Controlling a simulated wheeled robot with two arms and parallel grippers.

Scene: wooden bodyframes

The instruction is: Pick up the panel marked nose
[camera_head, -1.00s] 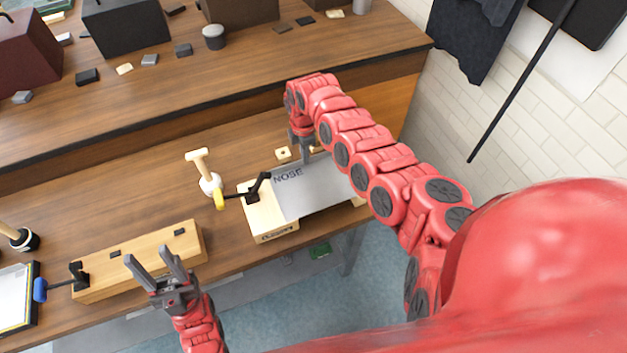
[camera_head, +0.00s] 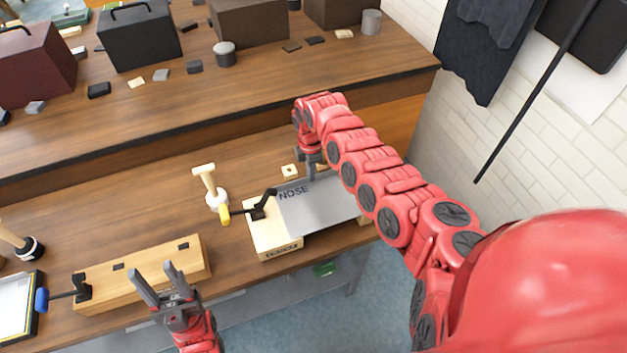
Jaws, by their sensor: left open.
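The grey panel marked NOSE (camera_head: 320,210) lies over a light wooden block (camera_head: 268,235) on the lower bench. A black clamp with a yellow-tipped handle (camera_head: 262,205) sits at the panel's left edge. My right gripper (camera_head: 312,172) points down at the panel's far edge; its fingertips are partly hidden, and I cannot tell whether they grip the panel. My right arm covers the panel's right side. My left gripper (camera_head: 160,285) is open and empty in front of the long wooden block at the lower left.
The long wooden block (camera_head: 140,275) has a blue-tipped clamp (camera_head: 62,294) at its left end. A mallet (camera_head: 211,188) stands left of the NOSE panel. A raised shelf (camera_head: 200,100) behind holds several boxes and small pieces.

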